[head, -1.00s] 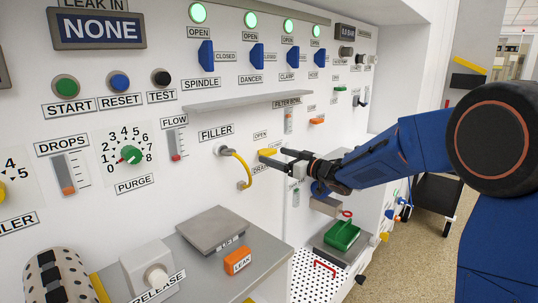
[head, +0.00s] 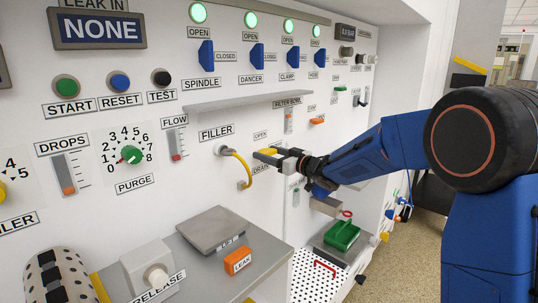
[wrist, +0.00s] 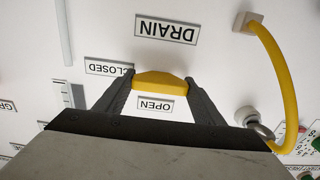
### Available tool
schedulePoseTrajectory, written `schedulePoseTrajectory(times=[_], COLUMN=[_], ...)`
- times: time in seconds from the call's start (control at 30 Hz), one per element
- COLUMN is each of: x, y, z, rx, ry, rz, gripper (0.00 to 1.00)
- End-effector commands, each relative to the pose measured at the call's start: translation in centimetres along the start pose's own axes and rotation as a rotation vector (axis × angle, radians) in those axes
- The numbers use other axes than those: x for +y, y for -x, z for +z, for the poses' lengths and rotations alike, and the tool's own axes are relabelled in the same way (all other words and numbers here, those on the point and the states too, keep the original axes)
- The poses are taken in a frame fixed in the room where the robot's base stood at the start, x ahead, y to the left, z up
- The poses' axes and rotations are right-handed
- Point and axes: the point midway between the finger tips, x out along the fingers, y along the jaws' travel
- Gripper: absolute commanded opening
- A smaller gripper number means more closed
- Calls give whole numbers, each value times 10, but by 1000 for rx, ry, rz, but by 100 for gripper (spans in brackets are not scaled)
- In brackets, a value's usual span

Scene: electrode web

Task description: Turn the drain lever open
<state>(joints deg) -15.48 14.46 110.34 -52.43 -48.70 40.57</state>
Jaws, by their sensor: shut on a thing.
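The yellow drain lever (head: 266,157) is on the white panel, between the OPEN label (head: 260,135) above and the DRAIN label (head: 261,169) below. My gripper (head: 273,156) is shut on it and partly covers it in the head view. In the wrist view, which is upside down, the lever (wrist: 160,83) lies crosswise between the two dark fingertips (wrist: 160,84), one at each end. There the CLOSED label (wrist: 108,68) is beside the left fingertip and the OPEN label (wrist: 156,104) lies between the fingers.
A yellow hose (head: 240,166) loops from the FILLER port close to the left of the lever. A grey shelf (head: 247,102) juts out above.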

Motion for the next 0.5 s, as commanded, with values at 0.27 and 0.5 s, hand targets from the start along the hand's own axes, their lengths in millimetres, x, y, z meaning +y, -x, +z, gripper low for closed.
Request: schedulePoseTrajectory(times=[0.27, 0.5], x=[0, 0], y=[0, 0], z=[0, 0], rx=[0, 1], ry=[53, 207], rz=[0, -1], gripper=[40, 40])
